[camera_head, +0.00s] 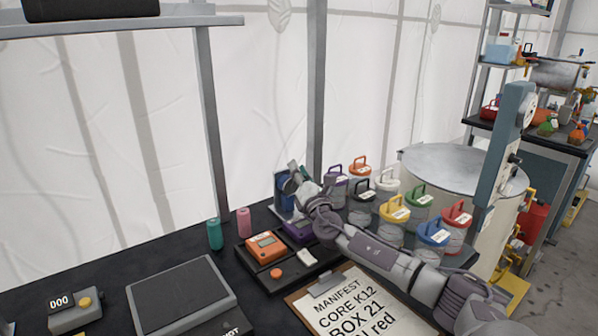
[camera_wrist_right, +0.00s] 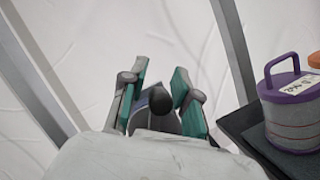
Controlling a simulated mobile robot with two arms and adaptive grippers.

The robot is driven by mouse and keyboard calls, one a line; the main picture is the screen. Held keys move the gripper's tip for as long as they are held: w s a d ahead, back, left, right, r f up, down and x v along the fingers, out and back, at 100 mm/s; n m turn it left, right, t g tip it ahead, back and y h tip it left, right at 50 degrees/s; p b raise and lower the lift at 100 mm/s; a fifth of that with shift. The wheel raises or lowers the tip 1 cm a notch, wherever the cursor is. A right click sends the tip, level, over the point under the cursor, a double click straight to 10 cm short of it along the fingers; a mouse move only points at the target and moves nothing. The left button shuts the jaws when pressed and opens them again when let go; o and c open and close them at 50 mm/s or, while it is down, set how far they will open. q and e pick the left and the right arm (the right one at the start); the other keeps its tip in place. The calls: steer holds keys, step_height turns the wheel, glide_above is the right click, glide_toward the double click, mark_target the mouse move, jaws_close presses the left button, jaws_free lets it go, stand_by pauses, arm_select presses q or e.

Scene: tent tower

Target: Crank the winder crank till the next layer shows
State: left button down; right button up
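The winder (camera_head: 284,196), with a blue part showing, stands at the back of the dark bench, mostly hidden behind my right gripper (camera_head: 298,182). In the right wrist view, my right gripper (camera_wrist_right: 160,85) has its two teal-padded fingers apart. A dark round knob (camera_wrist_right: 160,99), which looks like the winder crank's handle, sits between them. Narrow gaps show on both sides of the knob, and I see no firm contact. A grey curved part (camera_wrist_right: 166,122) shows behind it. The layer on the winder cannot be made out. My left gripper is out of view.
An orange device (camera_head: 266,249) and a purple device (camera_head: 299,230) sit on a tray close by. Several lidded canisters (camera_head: 394,211) crowd the right side. A clipboard (camera_head: 350,305) lies under my right arm. Teal (camera_head: 215,234) and pink (camera_head: 244,222) cylinders stand left.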

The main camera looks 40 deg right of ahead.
jaws_close()
steer(key=shift+f+m, duration=0.15)
steer(key=shift+m, duration=0.25)
